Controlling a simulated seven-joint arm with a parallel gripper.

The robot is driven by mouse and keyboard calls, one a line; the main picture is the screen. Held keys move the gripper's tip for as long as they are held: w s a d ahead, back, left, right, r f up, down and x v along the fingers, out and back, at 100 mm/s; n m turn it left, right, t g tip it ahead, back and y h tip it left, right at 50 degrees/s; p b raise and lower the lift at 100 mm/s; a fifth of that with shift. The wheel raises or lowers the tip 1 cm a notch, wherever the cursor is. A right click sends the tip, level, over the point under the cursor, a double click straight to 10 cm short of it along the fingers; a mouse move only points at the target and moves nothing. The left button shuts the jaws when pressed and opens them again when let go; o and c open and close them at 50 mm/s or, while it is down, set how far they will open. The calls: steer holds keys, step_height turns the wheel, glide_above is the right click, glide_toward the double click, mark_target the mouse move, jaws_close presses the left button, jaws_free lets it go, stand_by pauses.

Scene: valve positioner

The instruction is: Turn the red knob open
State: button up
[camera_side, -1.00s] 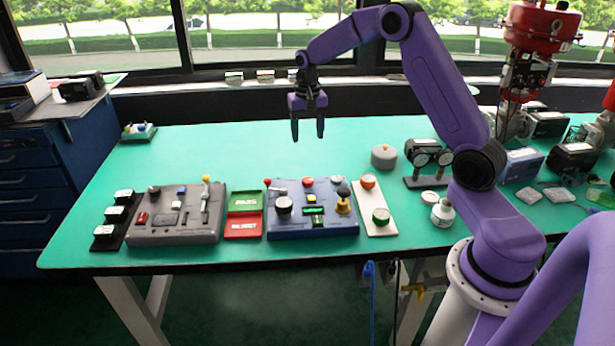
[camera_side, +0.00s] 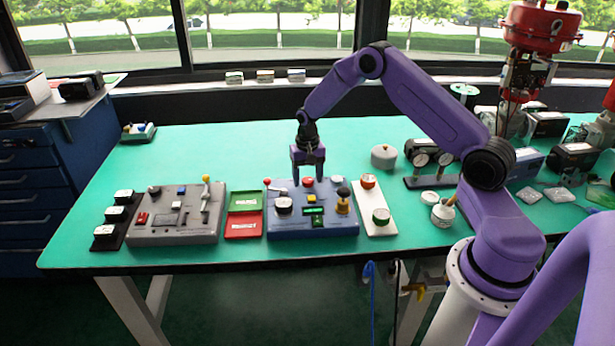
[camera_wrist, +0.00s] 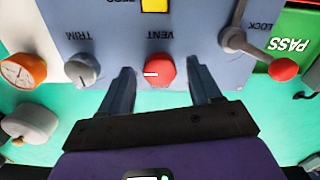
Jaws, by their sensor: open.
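The red knob (camera_side: 308,182) is at the back of the blue panel (camera_side: 335,225). In the wrist view the red knob (camera_wrist: 160,71) sits by the label VENT, with a pale mark on its face. My gripper (camera_side: 308,178) points down over the panel's back edge. In the wrist view its fingers (camera_wrist: 161,80) are open, one on each side of the knob, with a gap on both sides. I cannot tell how far down over the knob the fingertips reach.
A red-tipped LOCK lever (camera_wrist: 284,69) is on one side of the knob and a grey TRIM knob (camera_wrist: 83,69) on the other. A grey panel (camera_side: 150,235) and a white plate (camera_side: 378,205) flank the blue panel.

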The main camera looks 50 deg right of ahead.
steer(key=c, duration=1)
steer(key=shift+c, duration=0.2)
steer(key=shift+n, duration=0.5)
steer(key=n, duration=0.3)
steer(key=shift+a+n, duration=0.1)
steer(key=shift+n, duration=0.3)
steer(key=n, duration=0.4)
steer(key=shift+n, duration=0.3)
steer(key=n, duration=0.4)
steer(key=shift+a, duration=0.1)
steer(key=shift+n, duration=2.2)
